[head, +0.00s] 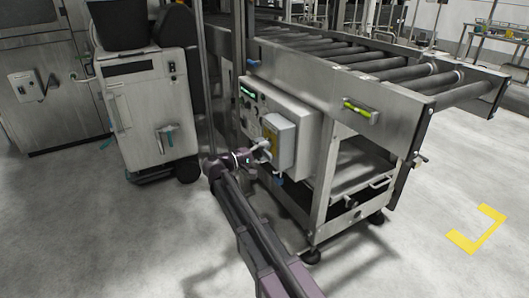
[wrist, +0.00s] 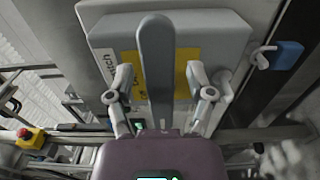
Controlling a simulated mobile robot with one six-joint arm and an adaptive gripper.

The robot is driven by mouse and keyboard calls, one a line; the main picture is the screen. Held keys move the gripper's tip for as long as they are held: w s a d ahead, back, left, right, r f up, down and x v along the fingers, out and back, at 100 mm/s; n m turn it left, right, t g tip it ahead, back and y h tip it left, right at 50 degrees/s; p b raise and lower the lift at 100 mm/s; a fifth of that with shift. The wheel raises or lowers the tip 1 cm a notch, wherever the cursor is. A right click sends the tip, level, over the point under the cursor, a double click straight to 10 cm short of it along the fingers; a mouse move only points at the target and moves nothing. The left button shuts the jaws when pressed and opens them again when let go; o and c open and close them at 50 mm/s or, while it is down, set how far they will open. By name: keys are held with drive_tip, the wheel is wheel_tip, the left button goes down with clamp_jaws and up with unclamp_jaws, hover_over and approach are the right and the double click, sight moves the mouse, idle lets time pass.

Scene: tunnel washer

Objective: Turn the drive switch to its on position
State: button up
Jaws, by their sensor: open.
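The drive switch is a grey box with a yellow label (head: 278,140) on the side of the roller conveyor frame. In the wrist view its box face (wrist: 230,40) fills the upper middle, with part of a printed label readable as "itch". Its long grey lever (wrist: 156,55) stands upright in that picture, in front of the yellow label. My gripper (wrist: 160,82) is open, with one finger on each side of the lever and a gap visible to both. In the head view my gripper (head: 262,152) is at the left face of the box and hides the lever.
A control panel (head: 250,100) is behind the switch box. A blue part (wrist: 287,54) sits right of the box in the wrist view. A red button on a yellow box (wrist: 30,137) is at lower left. Conveyor rollers (head: 385,64) run above; a wheeled cabinet (head: 150,110) stands left.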

clamp_jaws()
drive_tip(key=shift+d, duration=0.1)
drive_tip(key=shift+d, duration=0.25)
